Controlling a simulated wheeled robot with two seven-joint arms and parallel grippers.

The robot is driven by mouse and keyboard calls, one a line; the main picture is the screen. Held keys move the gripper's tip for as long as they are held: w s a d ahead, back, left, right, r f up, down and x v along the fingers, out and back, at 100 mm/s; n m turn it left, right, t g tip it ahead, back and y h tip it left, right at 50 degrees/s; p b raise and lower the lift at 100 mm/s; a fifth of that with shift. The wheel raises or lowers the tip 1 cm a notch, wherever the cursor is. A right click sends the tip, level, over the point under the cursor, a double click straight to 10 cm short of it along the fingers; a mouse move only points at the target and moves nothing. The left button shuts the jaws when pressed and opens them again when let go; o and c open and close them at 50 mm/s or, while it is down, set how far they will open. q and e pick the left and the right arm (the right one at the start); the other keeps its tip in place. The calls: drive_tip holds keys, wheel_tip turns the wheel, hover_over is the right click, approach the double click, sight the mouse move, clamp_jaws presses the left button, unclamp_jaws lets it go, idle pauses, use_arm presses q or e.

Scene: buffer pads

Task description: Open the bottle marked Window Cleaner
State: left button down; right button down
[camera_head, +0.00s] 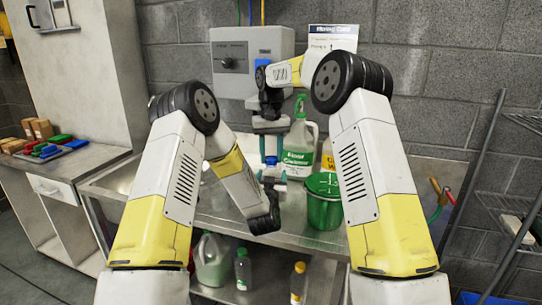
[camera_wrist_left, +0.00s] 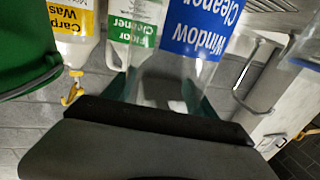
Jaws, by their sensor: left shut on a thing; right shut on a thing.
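The Window Cleaner bottle (camera_wrist_left: 203,32) shows its blue label upside down in the left wrist view, with clear plastic below the label. The left gripper (camera_wrist_left: 160,95) has a finger on each side of it and is shut on it. In the head view the left gripper (camera_head: 271,181) is low over the bench, and the bottle is mostly hidden between the two grippers. The right gripper (camera_head: 271,148) reaches down from above, directly over the left gripper. It is shut at the bottle's top end, where a small blue part (camera_head: 271,160) shows; whether this is the cap is too small to tell.
A green-labelled cleaner jug (camera_head: 299,150) stands close behind on the steel bench (camera_head: 225,205). A green bucket (camera_head: 324,212) stands just right, with a yellow-labelled container (camera_head: 328,157) behind it. More bottles (camera_head: 243,270) stand on the lower shelf. A wall box (camera_head: 232,82) is behind.

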drive_tip(key=n, duration=2.5)
drive_tip(key=shift+r+n, duration=0.1)
drive_tip(key=shift+n, duration=0.3)
drive_tip(key=shift+r, duration=0.2)
drive_tip(key=shift+r, duration=0.9)
